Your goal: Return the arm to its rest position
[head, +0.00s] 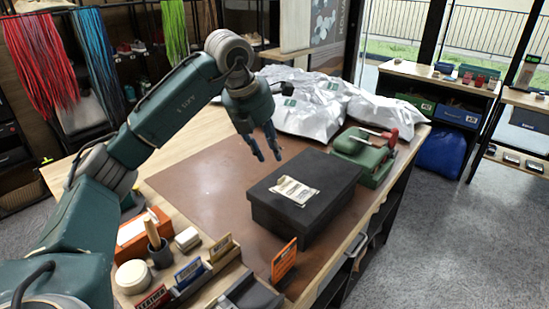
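My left arm (160,120) comes in from the left and reaches out over the workbench. My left gripper (268,154) hangs fingers down above the brown mat (200,185), behind and left of the closed black box (305,194). Its fingers look parted, with nothing visible between them. The box carries a white and yellow label on its lid and appears apart from the gripper. My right gripper is not in view.
Silvery bags (310,103) lie at the bench's back. A green and red device (364,152) stands behind the box. In front are a white round tin (132,277), a dark cup (160,254), an orange sign (284,261) and card holders. The mat's left part is clear.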

